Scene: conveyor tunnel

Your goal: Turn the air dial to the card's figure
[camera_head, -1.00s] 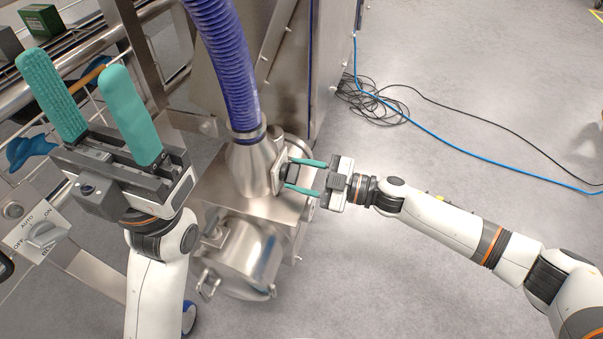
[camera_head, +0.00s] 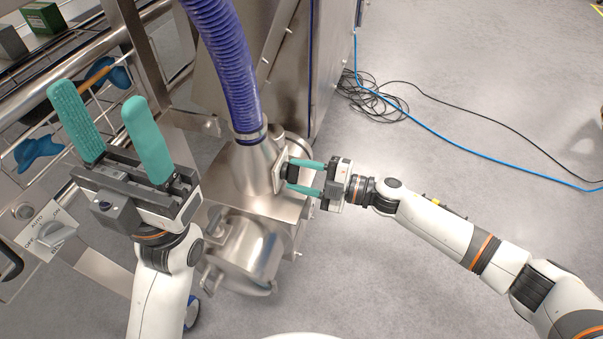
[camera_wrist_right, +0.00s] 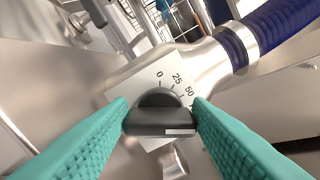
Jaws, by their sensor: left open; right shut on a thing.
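The air dial is a black knob (camera_wrist_right: 158,118) on a pale scale plate (camera_wrist_right: 122,92), on the metal fitting below the blue hose. In the right wrist view the marks 0, 25 and 50 show; the rest of the scale is hidden behind the knob and fingers. My right gripper (camera_head: 304,178) is shut on the knob, with a teal finger on either side; the wrist view shows it too (camera_wrist_right: 160,122). A white strip shows on the knob's near face. My left gripper (camera_head: 112,128) is open, empty and raised at the left. I see no card.
A ribbed blue hose (camera_head: 226,65) rises from the metal fitting (camera_head: 258,170). A switch panel (camera_head: 48,236) marked AUTO, ON and OFF is at lower left. Rails and a wire basket lie behind my left gripper.

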